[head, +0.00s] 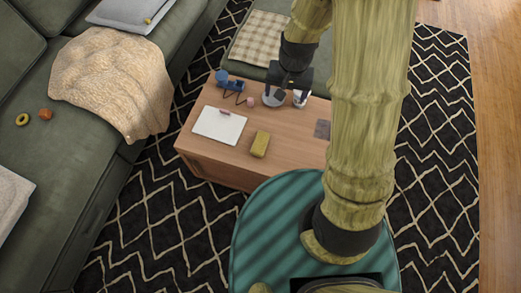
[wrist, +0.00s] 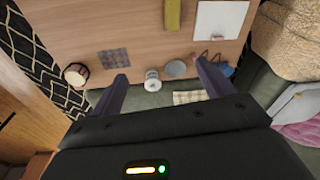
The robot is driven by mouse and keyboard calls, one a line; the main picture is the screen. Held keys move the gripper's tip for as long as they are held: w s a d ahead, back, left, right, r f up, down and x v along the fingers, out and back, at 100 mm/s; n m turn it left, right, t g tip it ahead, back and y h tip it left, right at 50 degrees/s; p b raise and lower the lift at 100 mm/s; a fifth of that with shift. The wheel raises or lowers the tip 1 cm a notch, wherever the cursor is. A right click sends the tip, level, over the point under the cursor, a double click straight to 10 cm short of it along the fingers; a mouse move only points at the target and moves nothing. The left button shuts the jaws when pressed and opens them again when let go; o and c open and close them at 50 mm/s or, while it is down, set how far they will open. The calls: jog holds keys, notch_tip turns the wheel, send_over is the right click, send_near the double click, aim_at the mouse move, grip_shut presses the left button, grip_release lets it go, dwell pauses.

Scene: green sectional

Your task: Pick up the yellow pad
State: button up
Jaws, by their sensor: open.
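The yellow pad (head: 260,144) is a small yellow block lying on the wooden coffee table (head: 200,165), near its front edge in the head view. In the wrist view the yellow pad (wrist: 173,15) shows at the top edge, partly cut off by the frame. My gripper (head: 285,98) is over the far part of the table in the head view, apart from the pad. In the wrist view its two fingers (wrist: 161,85) are spread wide with nothing held between them.
On the table are a white notebook (head: 219,125), a blue object (head: 230,82), a small pink item (head: 250,101), a white roll (wrist: 152,80), a grey disc (wrist: 175,68), a dark patterned square (wrist: 115,58) and a round container (wrist: 76,74). A green sofa (head: 60,190) stands left.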

jog(key=m+g+b, duration=0.1)
jog(key=m+b, duration=0.1)
jog(key=b, duration=0.7)
send_over(260, 142)
notch_tip(260, 142, down, 23)
notch_tip(260, 142, down, 12)
jog(key=b, duration=0.2)
jog(key=shift+s+r+b, duration=0.15)
jog(key=shift+r+b, duration=0.1)
jog(key=shift+b, duration=0.1)
jog(key=shift+f+b, duration=0.75)
jog(key=shift+f, duration=1.9)
jog(key=c, duration=1.1)
jog(key=shift+r, duration=0.15)
jog(key=shift+c, duration=0.2)
